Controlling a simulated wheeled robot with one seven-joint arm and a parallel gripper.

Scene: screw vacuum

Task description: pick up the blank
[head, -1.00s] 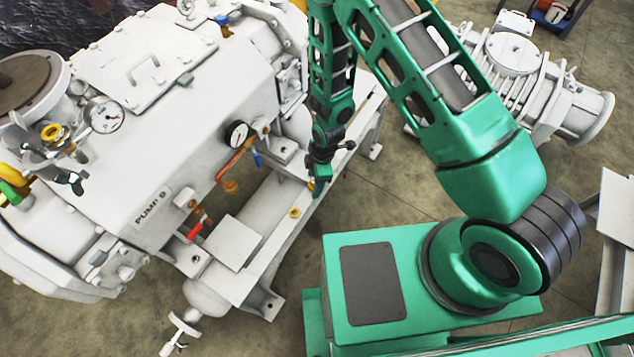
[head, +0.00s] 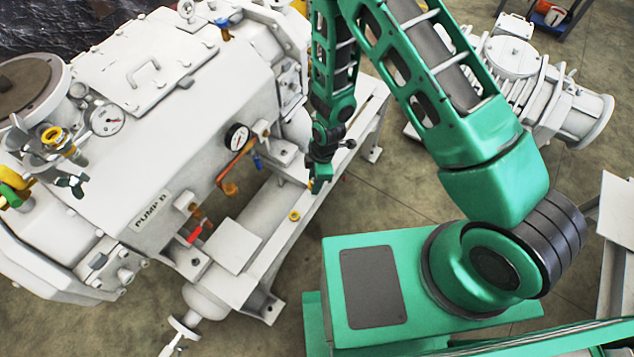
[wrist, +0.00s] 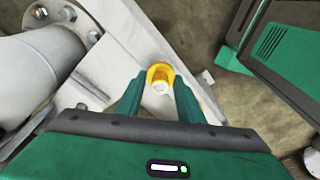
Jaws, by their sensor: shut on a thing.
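The blank (wrist: 158,72), a small yellow piece with a whitish middle, is between the green fingertips of my gripper (wrist: 161,84) in the wrist view. The fingers are shut on it, one on each side. In the head view my gripper (head: 317,184) points down beside the white frame of the pump.
A yellow ring (head: 295,215) sits on the white frame rail (head: 275,245), close to my gripper. The white pump (head: 150,130) with gauges, an orange pipe (head: 236,164) and a red-handled valve (head: 195,235) stands to the left. Open floor (head: 365,195) lies to the right.

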